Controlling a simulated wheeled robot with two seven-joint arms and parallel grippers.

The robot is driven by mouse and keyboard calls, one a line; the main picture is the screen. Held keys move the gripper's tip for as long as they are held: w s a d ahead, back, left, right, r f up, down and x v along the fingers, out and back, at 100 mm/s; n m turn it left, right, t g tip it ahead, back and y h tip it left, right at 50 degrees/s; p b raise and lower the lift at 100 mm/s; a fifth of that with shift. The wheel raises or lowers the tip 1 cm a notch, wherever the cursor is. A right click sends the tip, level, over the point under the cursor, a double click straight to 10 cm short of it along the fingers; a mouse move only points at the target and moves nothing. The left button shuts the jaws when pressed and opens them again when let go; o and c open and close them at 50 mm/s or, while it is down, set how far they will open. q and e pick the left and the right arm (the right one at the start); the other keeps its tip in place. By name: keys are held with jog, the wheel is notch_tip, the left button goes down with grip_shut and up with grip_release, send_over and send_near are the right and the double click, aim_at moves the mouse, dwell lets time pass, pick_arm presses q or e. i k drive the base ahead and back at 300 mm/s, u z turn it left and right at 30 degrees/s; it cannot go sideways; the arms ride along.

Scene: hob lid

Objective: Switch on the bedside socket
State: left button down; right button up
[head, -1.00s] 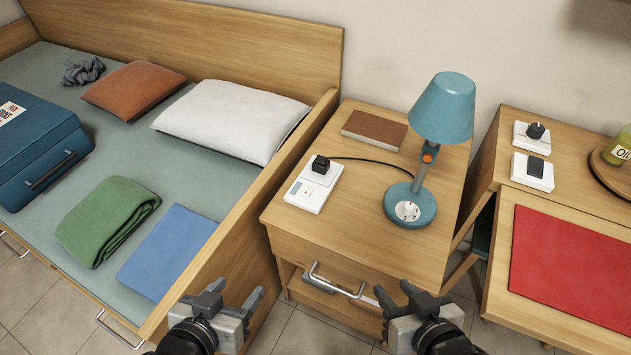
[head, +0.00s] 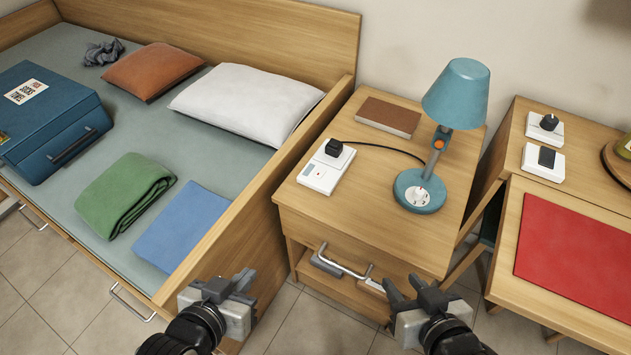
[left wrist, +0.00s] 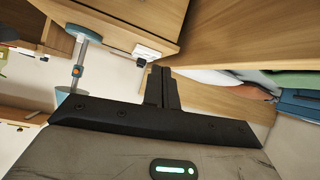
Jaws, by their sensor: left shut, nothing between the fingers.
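The white block also shows in the left wrist view (left wrist: 147,52), beyond the fingers. My left gripper (head: 230,284) is shut and empty, in front of and below the cabinet top, left of the drawer handle, apart from the socket. My right gripper (head: 408,290) looks open and empty in front of the cabinet, to the right.
A blue lamp (head: 456,95) stands right of the socket, its cable running to the plug. A brown book (head: 388,116) lies behind. The bed's side board (head: 270,195) rises left of the cabinet (head: 370,235). A drawer handle (head: 345,262) sticks out in front.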

aim_at(319, 172)
jog(key=k, duration=0.9)
jog(key=u, duration=0.9)
jog(key=i, duration=0.85)
jog(key=z, duration=2.2)
